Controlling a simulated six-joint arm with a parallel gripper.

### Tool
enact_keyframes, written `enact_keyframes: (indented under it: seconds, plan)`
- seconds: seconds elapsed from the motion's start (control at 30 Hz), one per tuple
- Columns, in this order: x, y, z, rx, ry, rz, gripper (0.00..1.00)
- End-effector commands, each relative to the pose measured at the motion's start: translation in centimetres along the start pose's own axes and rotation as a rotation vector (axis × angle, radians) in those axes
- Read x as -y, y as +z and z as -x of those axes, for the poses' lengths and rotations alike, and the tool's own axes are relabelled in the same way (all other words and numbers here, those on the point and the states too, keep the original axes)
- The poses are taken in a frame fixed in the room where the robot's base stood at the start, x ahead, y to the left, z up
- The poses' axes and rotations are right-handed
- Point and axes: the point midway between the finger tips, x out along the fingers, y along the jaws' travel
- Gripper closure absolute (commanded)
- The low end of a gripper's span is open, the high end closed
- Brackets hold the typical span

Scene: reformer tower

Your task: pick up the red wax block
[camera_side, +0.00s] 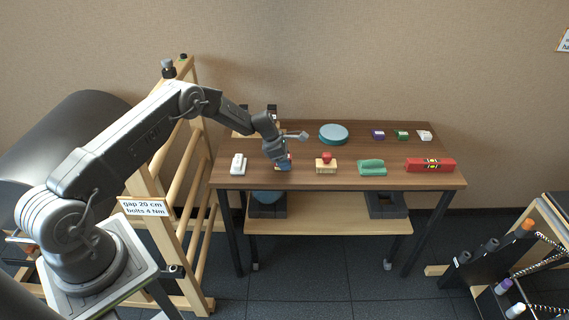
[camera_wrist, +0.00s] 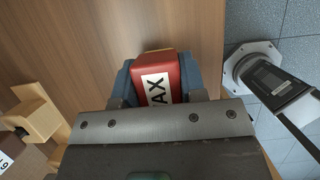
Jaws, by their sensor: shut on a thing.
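The red wax block (camera_wrist: 146,69) shows in the wrist view with a white label, of which the letters "AX" can be read. My gripper (camera_wrist: 157,80) is shut on it, with a blue-grey finger on each side. In the side view my gripper (camera_side: 284,164) is low over the left part of the wooden table (camera_side: 300,183). There the block is mostly hidden by the gripper, and I cannot tell whether it rests on the tabletop or is lifted. A tan wooden edge shows just beyond the block in the wrist view.
A white object (camera_side: 238,165) stands left of my gripper. A wooden block with a red top (camera_side: 326,167), a green object (camera_side: 372,168) and a red level (camera_side: 430,165) line the front to the right. A teal round pad (camera_side: 334,133) and small blocks lie behind.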

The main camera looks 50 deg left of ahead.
Motion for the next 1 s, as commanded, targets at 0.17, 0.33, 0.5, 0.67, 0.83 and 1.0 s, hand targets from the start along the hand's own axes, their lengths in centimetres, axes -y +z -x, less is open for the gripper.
enact_keyframes:
  seconds: [0.17, 0.33, 0.5, 0.67, 0.83, 1.0]
  plan:
    - [-0.1, 1.3, 3.0, 0.002, 0.004, -0.002, 0.86]
    - [-0.5, -1.6, 6.5, 0.001, 0.003, 0.006, 0.86]
    - [-0.7, -4.2, 9.9, 0.000, 0.004, 0.003, 0.86]
    - [-0.8, -5.8, 12.2, 0.001, 0.002, 0.002, 0.86]
    - [-0.9, -6.8, 13.4, 0.000, 0.001, 0.000, 0.86]
    - [-0.9, -7.0, 13.6, 0.000, 0.000, -0.001, 0.86]
